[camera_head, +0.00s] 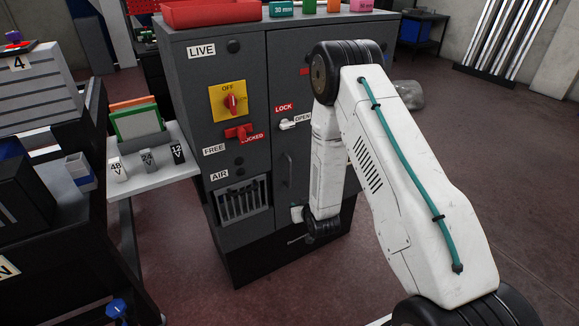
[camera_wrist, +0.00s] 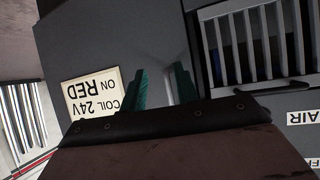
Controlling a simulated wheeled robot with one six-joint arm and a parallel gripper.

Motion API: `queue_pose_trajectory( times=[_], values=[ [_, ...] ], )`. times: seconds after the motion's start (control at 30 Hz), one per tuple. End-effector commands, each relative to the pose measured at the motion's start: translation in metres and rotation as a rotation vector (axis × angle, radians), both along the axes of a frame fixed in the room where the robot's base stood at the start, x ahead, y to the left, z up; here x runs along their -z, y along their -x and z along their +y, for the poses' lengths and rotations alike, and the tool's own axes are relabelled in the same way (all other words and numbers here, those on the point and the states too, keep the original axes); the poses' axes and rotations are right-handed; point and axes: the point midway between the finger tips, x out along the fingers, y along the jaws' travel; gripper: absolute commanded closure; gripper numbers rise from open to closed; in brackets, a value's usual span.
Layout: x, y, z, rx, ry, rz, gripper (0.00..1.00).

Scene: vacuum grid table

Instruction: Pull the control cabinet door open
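The grey control cabinet (camera_head: 200,120) stands in the middle of the head view. Its door (camera_head: 284,75) is the right-hand front panel and looks flush with the frame. A dark vertical handle (camera_head: 286,168) is on the door. Above it a white latch lever (camera_head: 288,124) lies roughly level between the LOCK and OPEN labels. My arm covers the door's right part. My gripper (camera_wrist: 162,88) shows two teal fingers, apart, with bare grey surface between them. It is low in front of the door, below the handle; its fingers are mostly hidden in the head view.
A yellow OFF switch (camera_head: 229,102) and a red lever (camera_head: 239,132) are on the left panel. A barred vent (camera_head: 243,200) is below; it also shows upside down in the wrist view (camera_wrist: 255,45). A side shelf (camera_head: 160,170) sticks out left. Floor is free at right.

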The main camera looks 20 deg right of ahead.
Motion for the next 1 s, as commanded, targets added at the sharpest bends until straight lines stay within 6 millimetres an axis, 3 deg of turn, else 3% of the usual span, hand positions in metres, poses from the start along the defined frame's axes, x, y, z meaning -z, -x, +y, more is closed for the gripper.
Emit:
queue_pose_trajectory(
  times=[0.1, 0.2, 0.33, 0.47, 0.8, 1.0],
  values=[
    [-0.036, -0.024, -0.001, -0.002, 0.010, -0.248, 0.70],
    [-0.070, -0.036, -0.001, -0.003, 0.017, -0.409, 0.70],
    [-0.091, -0.038, -0.001, -0.004, 0.020, -0.514, 0.70],
    [-0.097, -0.045, -0.001, -0.004, 0.021, -0.540, 0.70],
    [-0.097, -0.097, -0.003, -0.004, 0.021, -0.539, 0.70],
    [-0.096, -0.114, -0.004, -0.004, 0.021, -0.536, 0.70]
  ],
)
